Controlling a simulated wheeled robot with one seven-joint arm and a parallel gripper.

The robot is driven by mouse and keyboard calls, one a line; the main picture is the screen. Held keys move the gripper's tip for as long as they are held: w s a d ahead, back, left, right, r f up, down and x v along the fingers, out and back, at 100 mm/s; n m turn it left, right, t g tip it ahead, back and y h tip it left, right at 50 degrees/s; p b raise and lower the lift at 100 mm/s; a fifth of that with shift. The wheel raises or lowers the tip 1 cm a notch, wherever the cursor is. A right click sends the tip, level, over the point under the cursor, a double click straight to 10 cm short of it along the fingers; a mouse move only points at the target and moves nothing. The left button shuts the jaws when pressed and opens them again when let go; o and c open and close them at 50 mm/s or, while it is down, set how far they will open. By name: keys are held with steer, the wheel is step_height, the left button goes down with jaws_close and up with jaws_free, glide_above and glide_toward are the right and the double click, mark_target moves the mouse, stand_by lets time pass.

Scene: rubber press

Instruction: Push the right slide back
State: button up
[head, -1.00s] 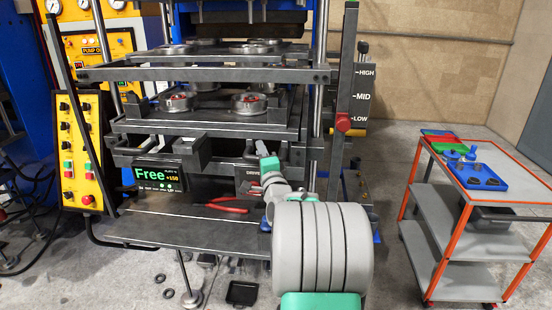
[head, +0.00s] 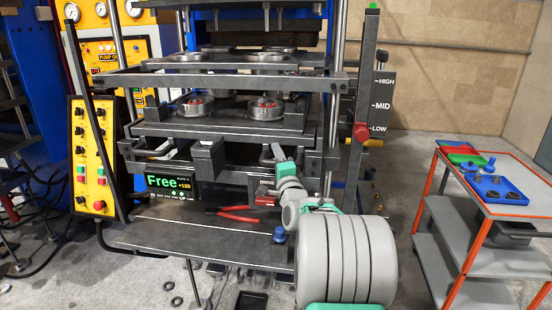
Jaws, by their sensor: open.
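The press has a dark lower frame with two forward-projecting parts at its front. The left slide's dark block end (head: 208,157) sticks out toward me above the display. The right slide's end (head: 264,157) is largely hidden behind my gripper, so I cannot tell how far it projects. My gripper (head: 277,154) is at the end of the grey arm with green joints, in front of the frame's right part. Its jaws are open, small and partly hidden. I cannot tell whether they touch the slide.
The display (head: 167,182) reads "Free". Red-handled pliers (head: 238,213) lie on the lower shelf (head: 180,234). A dark post with a red knob (head: 361,132) stands right of the press. An orange-edged trolley (head: 493,203) stands farther right. Open floor lies between them.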

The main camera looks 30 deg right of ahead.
steer(key=b+v, duration=0.2)
steer(key=v, duration=0.5)
steer(key=shift+s+a, duration=0.25)
steer(key=shift+s, duration=0.1)
steer(key=a+f+n+g+y, duration=0.3)
steer(key=a+f+n, duration=0.25)
steer(key=a, duration=0.35)
steer(key=a+f+n+g+y, duration=0.35)
steer(key=a+n, duration=0.25)
steer(key=a, duration=0.4)
steer(key=s+a+f+n+g, duration=0.3)
steer(key=s, duration=0.4)
steer(key=s+a+f+n+g, duration=0.3)
steer(key=s, duration=0.4)
steer(key=s+a+f+n+g, duration=0.3)
steer(key=s+a+n, duration=0.1)
steer(key=s, duration=0.4)
steer(key=shift+f, duration=0.25)
steer(key=shift+a, duration=0.1)
